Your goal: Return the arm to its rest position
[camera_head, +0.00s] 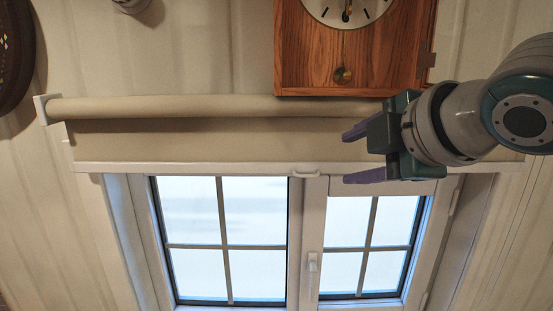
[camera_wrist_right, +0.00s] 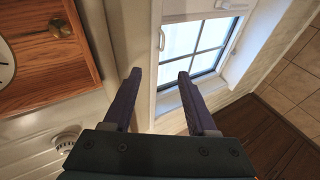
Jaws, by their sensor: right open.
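My right gripper (camera_head: 346,157) comes in from the right in the head view, its two purple fingers pointing left and spread apart. It appears in front of the window blind and the window frame's top. In the right wrist view my right gripper (camera_wrist_right: 158,75) is open, with nothing between its fingers. My left gripper is not in view. No tray or utensils show in either view.
A wooden pendulum clock (camera_head: 354,48) is above a rolled blind (camera_head: 210,107) and a white-framed window (camera_head: 312,215). A dark round object (camera_head: 12,50) is at the left edge. The wrist view shows tiled floor (camera_wrist_right: 285,75) and dark wooden floor (camera_wrist_right: 265,125).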

